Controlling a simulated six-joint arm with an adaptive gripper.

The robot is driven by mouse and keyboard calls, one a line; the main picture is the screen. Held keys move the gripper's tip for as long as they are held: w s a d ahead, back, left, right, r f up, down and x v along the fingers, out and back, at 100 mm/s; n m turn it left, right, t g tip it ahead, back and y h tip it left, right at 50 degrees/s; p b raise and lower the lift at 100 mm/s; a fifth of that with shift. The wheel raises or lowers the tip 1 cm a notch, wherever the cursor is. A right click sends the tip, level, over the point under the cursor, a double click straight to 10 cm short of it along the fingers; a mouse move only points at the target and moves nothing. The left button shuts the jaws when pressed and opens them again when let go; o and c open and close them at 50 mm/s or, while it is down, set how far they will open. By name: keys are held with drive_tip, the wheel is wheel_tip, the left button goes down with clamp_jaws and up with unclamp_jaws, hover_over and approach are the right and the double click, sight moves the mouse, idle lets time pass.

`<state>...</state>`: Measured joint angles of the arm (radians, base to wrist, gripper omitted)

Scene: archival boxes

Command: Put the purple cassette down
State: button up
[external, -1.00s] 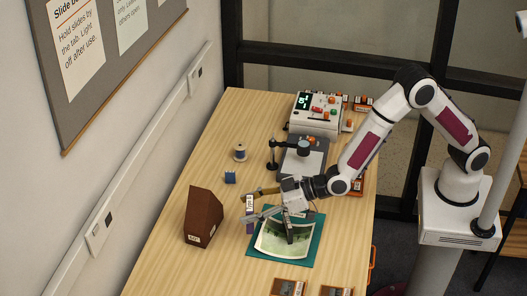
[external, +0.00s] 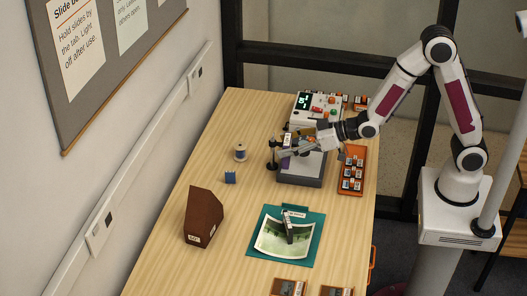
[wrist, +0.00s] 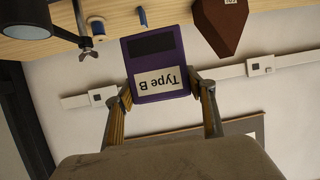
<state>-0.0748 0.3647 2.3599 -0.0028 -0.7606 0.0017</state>
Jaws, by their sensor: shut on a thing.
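The purple cassette (wrist: 156,60) is between the two fingers of my gripper in the wrist view. Its label reads "Type B" and appears upside down. It also shows in the external view (external: 286,162), partly covered by the fingers. My gripper (external: 293,149) is shut on the cassette and holds it over the copy stand area, near the dark stand post. The cassette seems raised above the surface; its exact height is hard to tell.
The grey stand base (external: 300,180) lies below my gripper, with the control box (external: 316,113) behind. An orange slide tray (external: 351,170) is to the right.

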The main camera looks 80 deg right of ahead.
sight(289, 134)
drive_tip(key=d, duration=0.1)
drive_tip(key=d+r, duration=0.1)
drive_tip(key=d, duration=0.1)
drive_tip(key=shift+w+d+r+m+h, duration=0.1)
drive_tip(key=shift+d+r+m+h, duration=0.05)
drive_tip(key=shift+r+m+h, duration=0.2)
drive_tip(key=shift+d, duration=0.65)
drive_tip(key=shift+r, duration=0.1)
drive_tip(key=shift+r, duration=2.35)
drive_tip(key=w+d+m+h, duration=0.2)
drive_tip(key=w+d, duration=0.3)
drive_tip(key=d, duration=0.5)
drive_tip(key=w+d+m+h, duration=0.15)
drive_tip(key=w+d, duration=0.25)
drive_tip(key=d, duration=0.7)
drive_tip(key=w+d+m+h, duration=0.15)
drive_tip(key=w+d, duration=0.35)
drive_tip(key=d, duration=0.5)
wheel_tip(289, 134, down, 9)
drive_tip(key=shift+s+f+g, duration=0.15)
drive_tip(key=shift+g, duration=0.25)
